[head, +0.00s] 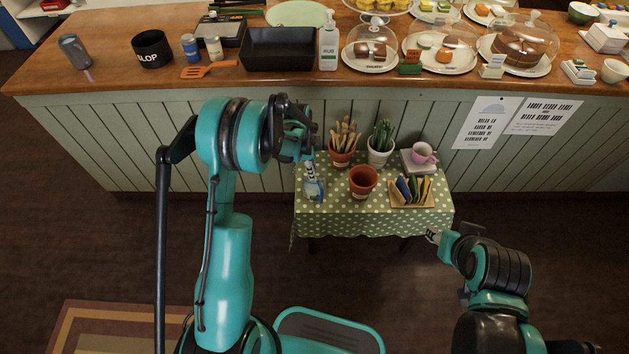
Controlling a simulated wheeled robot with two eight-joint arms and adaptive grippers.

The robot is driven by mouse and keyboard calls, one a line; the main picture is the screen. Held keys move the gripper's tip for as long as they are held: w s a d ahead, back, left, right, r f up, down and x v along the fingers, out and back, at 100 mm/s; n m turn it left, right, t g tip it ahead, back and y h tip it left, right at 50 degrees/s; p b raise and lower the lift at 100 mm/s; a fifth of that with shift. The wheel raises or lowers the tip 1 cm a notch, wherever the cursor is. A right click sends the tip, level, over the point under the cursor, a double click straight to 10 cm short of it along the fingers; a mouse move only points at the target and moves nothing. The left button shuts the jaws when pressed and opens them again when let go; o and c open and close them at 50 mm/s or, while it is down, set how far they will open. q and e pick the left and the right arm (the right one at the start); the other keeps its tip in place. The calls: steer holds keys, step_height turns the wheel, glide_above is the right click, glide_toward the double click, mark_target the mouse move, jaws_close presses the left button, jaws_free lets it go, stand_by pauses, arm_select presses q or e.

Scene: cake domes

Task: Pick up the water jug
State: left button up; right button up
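A clear, bluish jug (314,188) stands at the left end of the small table with the dotted green cloth (345,222). Its narrow upper part is close below my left gripper (309,154), which partly covers it. The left gripper points down over the jug; I cannot tell whether its fingers touch the neck. My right gripper (432,237) is low at the table's front right corner, away from the jug. The finger gap of both grippers is too small to judge.
On the small table are an empty terracotta pot (362,181), a pot of wooden utensils (343,140), a white pot with green handles (380,150), a pink cup (423,153) and a tray of colourful packets (413,190). The wooden counter (120,70) behind holds cake domes.

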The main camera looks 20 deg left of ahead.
mark_target(316, 184)
arm_select(q)
steer(key=shift+m, duration=0.4)
step_height(316, 184, down, 5)
steer(key=shift+w+d+r+b, duration=0.1)
steer(key=shift+w+r+b, duration=0.1)
steer(key=shift+b, duration=0.25)
steer(key=f, duration=0.1)
steer(key=f+b, duration=0.1)
steer(key=f, duration=0.1)
steer(key=f+b, duration=0.1)
steer(key=f, duration=0.1)
steer(key=shift+w+d+f, duration=0.1)
steer(key=shift+d, duration=0.2)
jaws_close()
